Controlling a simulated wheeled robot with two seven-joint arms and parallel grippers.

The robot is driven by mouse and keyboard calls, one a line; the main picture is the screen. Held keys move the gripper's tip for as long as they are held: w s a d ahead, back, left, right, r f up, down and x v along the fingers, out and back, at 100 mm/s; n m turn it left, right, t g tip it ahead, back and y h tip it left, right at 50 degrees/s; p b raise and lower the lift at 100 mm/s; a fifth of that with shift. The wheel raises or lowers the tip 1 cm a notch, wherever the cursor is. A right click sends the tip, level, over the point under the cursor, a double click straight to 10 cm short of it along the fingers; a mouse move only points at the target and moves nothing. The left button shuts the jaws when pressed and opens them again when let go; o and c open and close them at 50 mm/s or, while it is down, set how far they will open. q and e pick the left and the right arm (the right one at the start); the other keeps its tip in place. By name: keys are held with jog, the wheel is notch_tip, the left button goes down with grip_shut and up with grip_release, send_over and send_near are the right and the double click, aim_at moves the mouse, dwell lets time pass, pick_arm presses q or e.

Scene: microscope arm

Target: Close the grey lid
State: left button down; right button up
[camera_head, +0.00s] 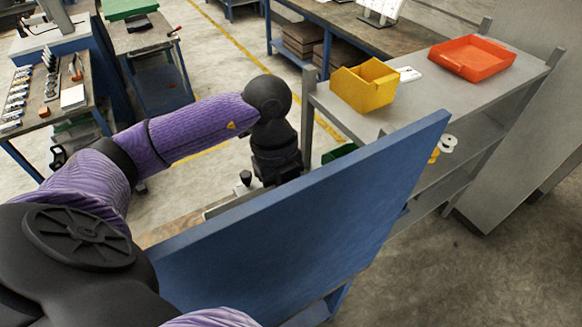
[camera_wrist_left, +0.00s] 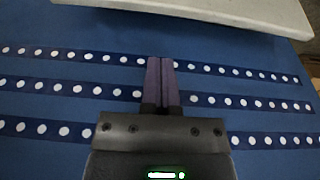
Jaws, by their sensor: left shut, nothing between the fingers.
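My left gripper (camera_wrist_left: 160,62) is shut and empty in the wrist view, its two purple fingers side by side. It faces a blue perforated panel with rows of white holes. A pale grey slab (camera_wrist_left: 215,10) with a rounded edge crosses the top of that view, ahead of the fingertips and apart from them. I cannot tell whether this slab is the grey lid. In the head view my left arm reaches behind a tall blue panel (camera_head: 300,220), which hides the fingers. No grey lid is clearly seen there. My right gripper is out of view.
A grey shelf (camera_head: 440,85) at the right holds a yellow bin (camera_head: 365,88) and an orange tray (camera_head: 470,60). The blue panel stands close in front of me. Workbenches stand farther back, with open floor between them.

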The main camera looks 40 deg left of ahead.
pick_arm(q)
notch_tip(320, 180, down, 8)
jog(key=s+d+p, duration=0.1)
jog(key=shift+d+f, duration=0.15)
jog(key=shift+d, duration=0.05)
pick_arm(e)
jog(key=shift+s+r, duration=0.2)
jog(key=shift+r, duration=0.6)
pick_arm(q)
jog(key=shift+s, duration=0.1)
